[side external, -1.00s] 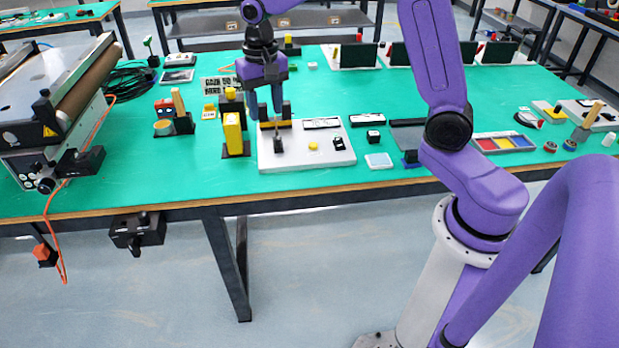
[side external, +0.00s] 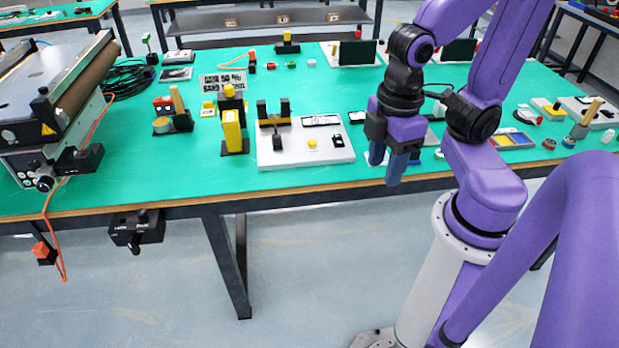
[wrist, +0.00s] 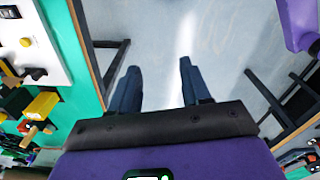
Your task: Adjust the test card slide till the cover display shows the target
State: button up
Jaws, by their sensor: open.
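A white board (side external: 290,156) lies near the front of the green table. It carries a black bracket with two upright posts (side external: 273,120), a short dark post (side external: 277,140), a framed display strip (side external: 321,120), a yellow button (side external: 311,142) and a small black-and-white switch (side external: 338,141). I cannot tell which part is the test card slide, and the display's content is too small to read. My gripper (side external: 385,173) is open and empty, pointing down to the right of the board at the table's front edge. In the wrist view my gripper (wrist: 157,65) shows bare floor between its fingers.
A yellow block on a black stand (side external: 232,131) is left of the board, with a printed card (side external: 223,82) behind. A roller machine (side external: 60,90) stands at the far left. Coloured trays (side external: 512,140) lie to the right.

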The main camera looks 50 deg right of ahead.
jog(key=shift+s+d+f+n, duration=0.15)
jog(key=shift+s+d+n, duration=0.2)
jog(key=shift+s, duration=0.3)
dwell(0.9)
jog(key=w+a+r+m, duration=0.25)
jog(key=w+m, duration=0.35)
jog(key=w, duration=0.3)
jog(key=m, duration=2)
send_over(277, 136)
notch_tip(277, 136, down, 7)
notch_tip(277, 136, down, 16)
jog(key=shift+f, duration=0.25)
